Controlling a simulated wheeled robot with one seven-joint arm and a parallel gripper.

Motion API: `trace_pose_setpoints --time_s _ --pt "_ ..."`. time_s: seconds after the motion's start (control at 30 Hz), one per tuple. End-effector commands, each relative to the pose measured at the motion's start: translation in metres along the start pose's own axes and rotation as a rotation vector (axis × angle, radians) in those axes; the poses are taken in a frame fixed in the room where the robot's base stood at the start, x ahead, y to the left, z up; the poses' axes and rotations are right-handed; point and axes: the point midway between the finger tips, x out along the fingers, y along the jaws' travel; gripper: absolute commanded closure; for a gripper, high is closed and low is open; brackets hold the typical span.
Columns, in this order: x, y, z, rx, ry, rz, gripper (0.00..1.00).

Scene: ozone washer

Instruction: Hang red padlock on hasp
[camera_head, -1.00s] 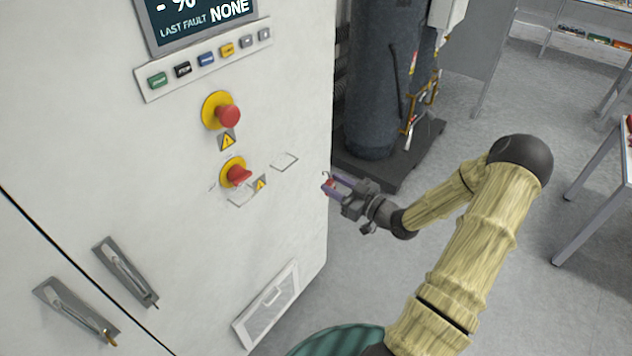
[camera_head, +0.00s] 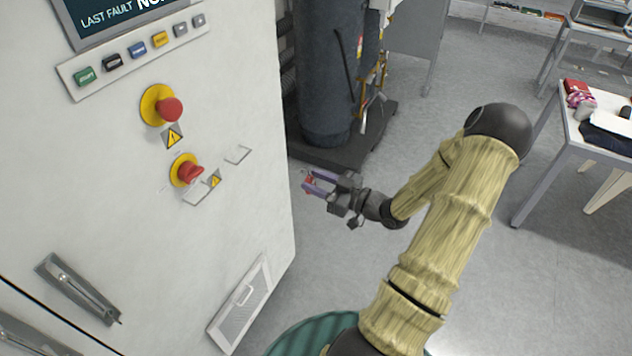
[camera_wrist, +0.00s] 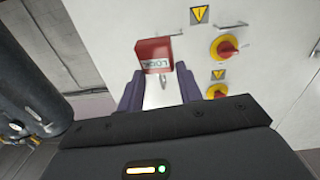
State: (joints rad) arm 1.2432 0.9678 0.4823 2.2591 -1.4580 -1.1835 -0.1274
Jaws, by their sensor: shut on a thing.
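In the head view, my gripper (camera_head: 312,184) is shut on the padlock (camera_head: 309,183), in the air to the right of the white cabinet's front. The padlock is small there and its shackle is hard to make out. On the cabinet, a red rotary handle on a yellow disc (camera_head: 188,172) sits below a red mushroom button (camera_head: 168,108). A small pale plate (camera_head: 197,194) lies beside the handle. I cannot tell which part is the hasp.
The white cabinet (camera_head: 150,235) fills the left, with a vent panel (camera_head: 240,302) low down and a recessed latch (camera_head: 75,288). A dark tank (camera_head: 325,75) stands on a base behind my gripper. A table (camera_head: 590,140) with items is at right. Grey floor lies between.

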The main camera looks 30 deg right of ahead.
Motion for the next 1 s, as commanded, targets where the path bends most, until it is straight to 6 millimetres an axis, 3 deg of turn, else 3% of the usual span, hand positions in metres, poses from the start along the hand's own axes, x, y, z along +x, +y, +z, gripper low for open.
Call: trace_pose_setpoints --time_s 0.13,0.27,0.43,0.6,1.0 --pt "0.008 -0.004 0.005 0.003 0.000 0.007 0.92" --pt "0.030 -0.014 0.020 0.008 -0.001 0.038 0.92" --pt "0.064 -0.038 0.058 0.016 -0.011 0.143 0.92" --pt "0.083 -0.061 0.095 0.013 -0.018 0.258 0.92" --pt "0.099 -0.122 0.175 0.007 -0.032 0.455 0.92"
